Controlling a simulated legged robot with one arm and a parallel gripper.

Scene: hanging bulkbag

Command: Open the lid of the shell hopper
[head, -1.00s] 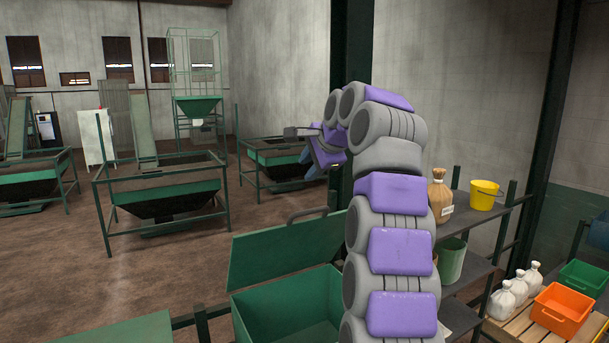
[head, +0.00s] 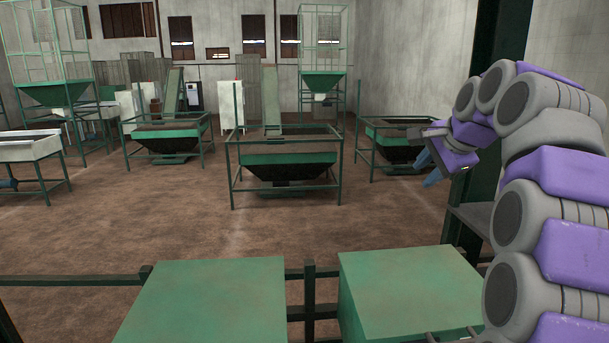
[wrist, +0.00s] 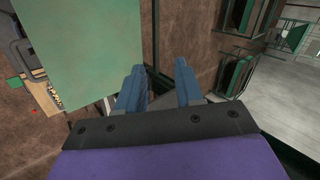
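Two green boxes with flat tops stand in front of me in the head view, a left box (head: 205,305) and a right box (head: 412,285). Which one is the shell hopper, the frames do not say. The right box's lid lies flat, with a handle (head: 455,335) at its near edge, partly cut off by the frame. My gripper (head: 429,168) is raised beyond the right box, touching nothing. Its blue fingers (wrist: 158,72) are apart and empty.
A dark rail (head: 75,280) runs beside the boxes. Green-framed hoppers (head: 290,158) stand farther back on open brown floor (head: 200,225). A dark green post (head: 497,110) rises close behind my arm on the right.

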